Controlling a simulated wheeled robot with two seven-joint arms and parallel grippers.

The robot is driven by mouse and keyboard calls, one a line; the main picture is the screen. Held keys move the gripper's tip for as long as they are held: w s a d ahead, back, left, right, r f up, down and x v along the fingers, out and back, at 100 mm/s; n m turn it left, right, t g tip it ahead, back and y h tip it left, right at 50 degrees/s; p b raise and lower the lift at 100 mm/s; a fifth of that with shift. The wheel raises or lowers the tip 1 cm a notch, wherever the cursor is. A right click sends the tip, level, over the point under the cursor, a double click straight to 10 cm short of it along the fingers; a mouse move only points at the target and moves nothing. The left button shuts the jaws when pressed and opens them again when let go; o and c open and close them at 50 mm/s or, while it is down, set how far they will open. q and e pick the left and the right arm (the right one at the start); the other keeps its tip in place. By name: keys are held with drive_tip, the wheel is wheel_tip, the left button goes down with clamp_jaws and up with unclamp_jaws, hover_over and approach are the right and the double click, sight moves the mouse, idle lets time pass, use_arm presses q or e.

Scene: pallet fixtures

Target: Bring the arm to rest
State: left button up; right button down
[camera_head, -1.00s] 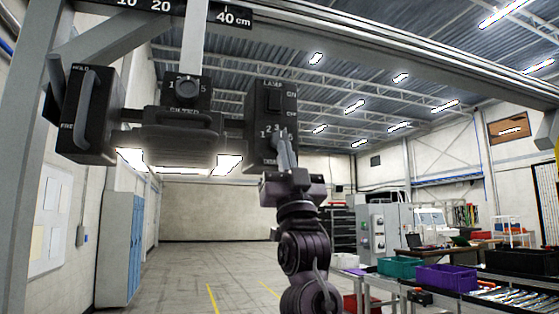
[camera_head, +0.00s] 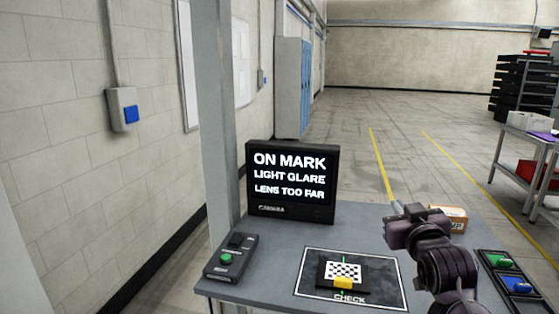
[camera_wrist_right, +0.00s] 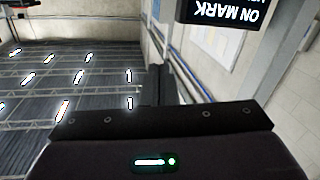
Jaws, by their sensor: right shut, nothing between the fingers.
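My right gripper (camera_head: 396,207) is at the right of the head view, its fingers pointing up and together, with nothing between them. It appears in front of the table's far right part and touches nothing that I can see. My right arm comes up from the bottom right edge. In the right wrist view the dark gripper body fills the bottom, and the fingers (camera_wrist_right: 158,85) show as a narrow dark shape. My left gripper is in neither view.
The grey table (camera_head: 270,236) bears a monitor (camera_head: 292,207) reading "ON MARK, LIGHT GLARE, LENS TOO FAR". A black box with a green button (camera_head: 226,258), a CHECK mat (camera_head: 312,278) with a checkerboard and yellow block, a cardboard box (camera_head: 447,217) and a tray (camera_head: 491,260) are there too.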

drive_tip(key=s+a+f+g, duration=0.2)
drive_tip(key=s+f+g, duration=0.2)
drive_tip(key=s+f, duration=0.5)
drive_tip(key=s+a+f+g, duration=0.2)
drive_tip(key=s+f+g, duration=0.25)
drive_tip(key=f, duration=0.85)
drive_tip(key=s+a+f+g, duration=0.1)
drive_tip(key=s+f+g, duration=0.3)
drive_tip(key=s, duration=0.5)
drive_tip(key=s+a+f+g, duration=0.1)
drive_tip(key=s+f+g, duration=0.1)
drive_tip(key=s+f, duration=0.75)
drive_tip(key=f, duration=1.3)
drive_tip(key=s+f, duration=0.2)
drive_tip(key=f, duration=1.3)
drive_tip(key=s+d+f+g, duration=0.1)
drive_tip(key=s+d+f, duration=0.1)
drive_tip(key=s+f, duration=0.6)
drive_tip(key=s+d+f+g, duration=0.1)
drive_tip(key=s+f, duration=0.7)
drive_tip(key=s, duration=0.2)
drive_tip(key=shift+s+d+n+y, duration=0.3)
drive_tip(key=shift+s+d+n, duration=0.05)
drive_tip(key=shift+s+n, duration=0.05)
